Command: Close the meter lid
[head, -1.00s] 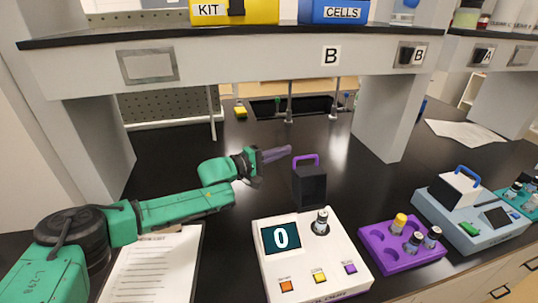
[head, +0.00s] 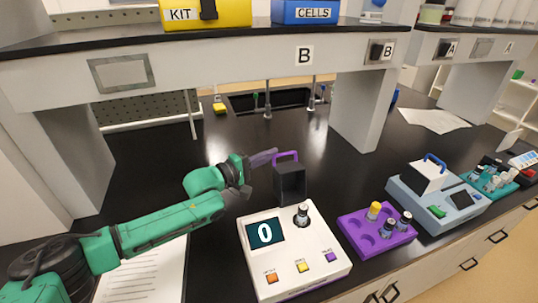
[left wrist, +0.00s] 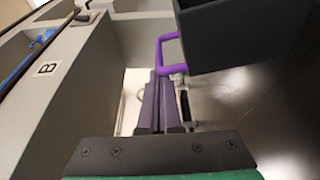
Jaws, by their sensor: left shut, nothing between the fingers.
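The white meter (head: 285,268) stands on the black bench, its screen reading 0. Its dark box-shaped lid (head: 290,184) stands open and upright at the back, with a purple handle (head: 285,155) on top. A dark-capped vial (head: 302,215) stands upright in the meter's well. My left gripper (head: 268,158) is shut and empty, its fingertips at the left end of the handle. In the left wrist view the shut fingers (left wrist: 158,88) reach up to the purple handle (left wrist: 164,46) beside the dark lid (left wrist: 240,30). I cannot tell whether they touch it.
A purple rack (head: 352,240) with several vials stands right of the meter. A blue-grey device (head: 440,205) is farther right. A printed sheet (head: 150,275) lies at the left. A shelf (head: 230,65) crosses above the bench, with a support (head: 362,115) behind the rack.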

